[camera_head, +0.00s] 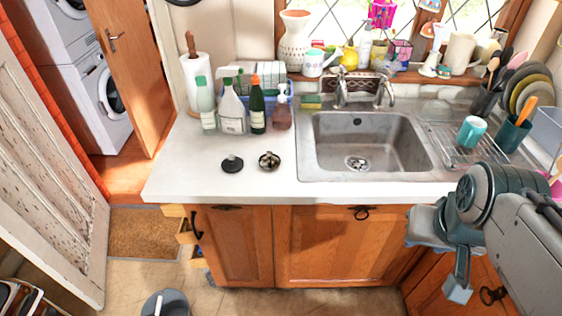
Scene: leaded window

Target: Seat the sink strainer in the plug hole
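A small round metal strainer (269,160) with a knob-like top sits on the white counter (200,178), left of the sink. The steel sink basin (330,130) is empty, and its plug hole (357,163) shows as a round metal fitting in the basin floor. A black disc with a knob, like a plug (232,163), lies just left of the strainer. My gripper (458,288) hangs in front of the cabinets at the lower right, below counter height and well away from the strainer. Only one finger shows clearly, and I see nothing held.
Several bottles (232,112) stand behind the strainer, beside a paper towel roll (197,82). The tap (360,88) rises at the sink's back. A teal mug (471,131) stands on the drainer at right. The counter's front left is clear.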

